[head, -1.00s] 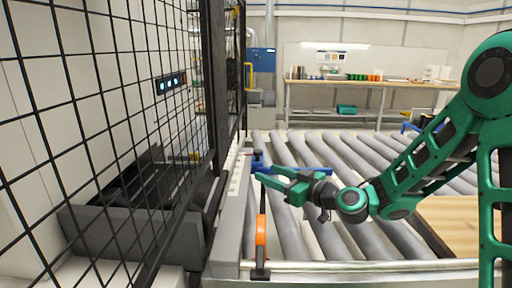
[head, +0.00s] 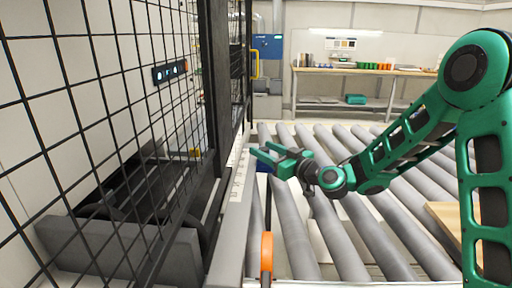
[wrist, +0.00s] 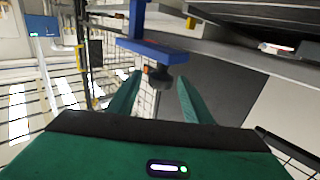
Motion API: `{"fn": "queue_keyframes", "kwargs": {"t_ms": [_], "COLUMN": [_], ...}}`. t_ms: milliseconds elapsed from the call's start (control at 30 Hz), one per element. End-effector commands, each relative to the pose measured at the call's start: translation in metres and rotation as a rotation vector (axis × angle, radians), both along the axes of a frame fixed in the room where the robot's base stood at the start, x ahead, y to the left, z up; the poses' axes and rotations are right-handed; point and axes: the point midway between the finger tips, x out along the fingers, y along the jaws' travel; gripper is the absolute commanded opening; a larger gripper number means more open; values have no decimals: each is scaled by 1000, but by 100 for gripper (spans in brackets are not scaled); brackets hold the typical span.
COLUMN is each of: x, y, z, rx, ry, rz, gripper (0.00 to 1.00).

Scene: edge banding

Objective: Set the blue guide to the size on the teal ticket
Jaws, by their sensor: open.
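The blue guide (head: 263,165) is small in the head view, at the left edge of the rollers and mostly hidden behind my gripper (head: 260,152). In the wrist view the blue guide (wrist: 152,48) is a blue bar with a black knob (wrist: 160,77) below it. My gripper is open, with a green finger to either side of the knob in that picture. I cannot tell whether the fingers touch it. A pale strip with marks (head: 239,175) runs along the left rail. I cannot make out the teal ticket in either view.
A black mesh fence (head: 100,120) stands close at the left. Grey rollers (head: 340,225) fill the middle. An orange piece (head: 266,250) on a dark rod stands at the near left. A wooden board (head: 446,218) lies at the right. A workbench (head: 375,71) stands at the back.

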Motion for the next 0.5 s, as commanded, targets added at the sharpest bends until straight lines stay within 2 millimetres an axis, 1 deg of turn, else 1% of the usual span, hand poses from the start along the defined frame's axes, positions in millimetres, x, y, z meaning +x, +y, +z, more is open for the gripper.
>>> {"fn": "queue_keyframes", "kwargs": {"t_ms": [100, 200, 333, 500], "x": [15, 24, 32, 36], "y": [13, 21, 28, 31], "z": [0, 0, 0, 0], "rx": [1, 1, 0, 0], "ry": [-1, -1, 0, 0], "rz": [0, -1, -2, -3], "gripper": [46, 46, 46, 46]}}
